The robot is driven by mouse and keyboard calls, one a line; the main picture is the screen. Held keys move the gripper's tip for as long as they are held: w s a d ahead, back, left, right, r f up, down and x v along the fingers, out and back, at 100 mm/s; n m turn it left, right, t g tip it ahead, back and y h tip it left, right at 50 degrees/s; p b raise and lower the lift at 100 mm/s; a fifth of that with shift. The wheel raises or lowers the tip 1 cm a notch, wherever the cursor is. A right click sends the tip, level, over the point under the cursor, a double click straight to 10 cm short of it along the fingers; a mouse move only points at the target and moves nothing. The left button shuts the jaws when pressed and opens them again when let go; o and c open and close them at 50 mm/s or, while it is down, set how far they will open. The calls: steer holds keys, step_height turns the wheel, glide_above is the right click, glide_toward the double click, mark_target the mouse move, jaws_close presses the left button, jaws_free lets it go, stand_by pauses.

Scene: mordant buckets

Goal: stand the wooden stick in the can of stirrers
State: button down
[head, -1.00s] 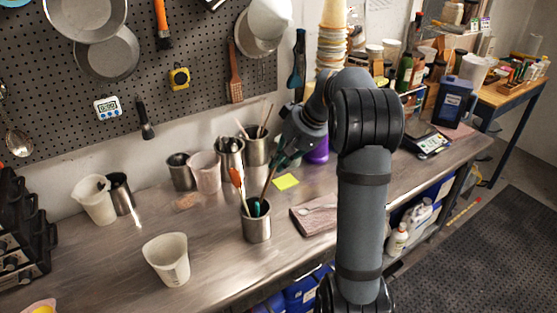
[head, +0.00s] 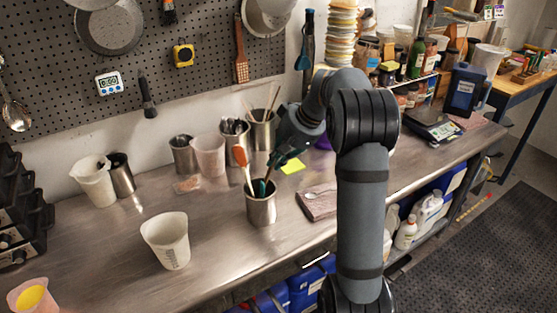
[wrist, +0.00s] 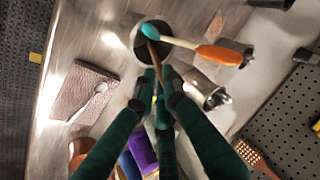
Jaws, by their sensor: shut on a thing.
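The can of stirrers (head: 261,210) is a metal cylinder standing upright on the bench. An orange-headed stirrer (head: 240,157) with a pale shaft leans out of it, and something teal shows at its mouth. In the wrist view the can's mouth (wrist: 139,30) is just beyond my fingertips. My gripper (head: 273,164) is above the can's right side, pointing down. In the wrist view my gripper (wrist: 157,82) is shut on the thin brown wooden stick (wrist: 153,56). The stick's lower end reaches the can's mouth, seemingly inside it; its tip is hidden.
Behind the can stand a cup of spoons (head: 235,138) and another metal can of sticks (head: 262,130). A folded brown cloth (head: 318,203) with a spoon lies to the right. A white beaker (head: 166,240) stands front left.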

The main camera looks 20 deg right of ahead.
steer(key=c, duration=1.8)
jaws_free()
steer(key=shift+o, duration=0.3)
steer(key=v, duration=1.2)
steer(key=shift+a+f, duration=0.15)
